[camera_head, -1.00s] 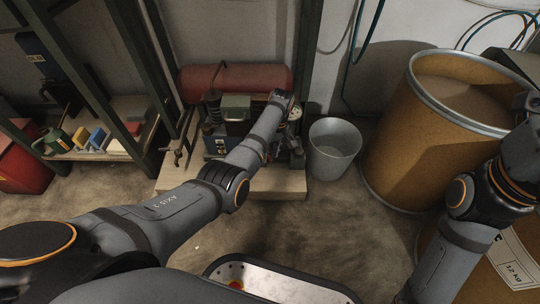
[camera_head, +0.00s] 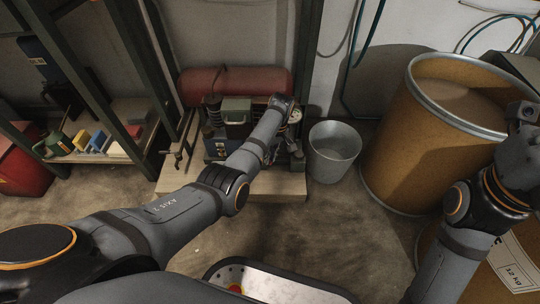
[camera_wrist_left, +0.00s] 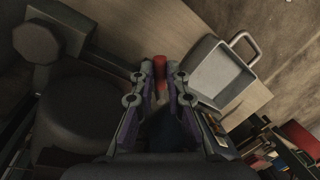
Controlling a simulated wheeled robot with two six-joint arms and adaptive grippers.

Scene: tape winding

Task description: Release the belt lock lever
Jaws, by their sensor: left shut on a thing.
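The machine with the belt lock lever stands on a low wooden platform (camera_head: 280,186) at the back, partly covered by my left arm in the head view. In the left wrist view, a small lever with a red end (camera_wrist_left: 160,68) shows between the fingertips of my left gripper (camera_wrist_left: 158,84). The gripper is shut on this lever. The lever's base and pivot are hidden. In the head view my left gripper (camera_head: 272,150) is small and dark in front of the machine. My right arm is at the right edge, and its gripper is not in view.
A red tank (camera_head: 200,84) lies behind the machine. A metal bucket (camera_head: 334,158) stands right of the platform, with a large brown drum (camera_head: 400,150) beyond it. A shelf (camera_head: 95,155) with small items is at left.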

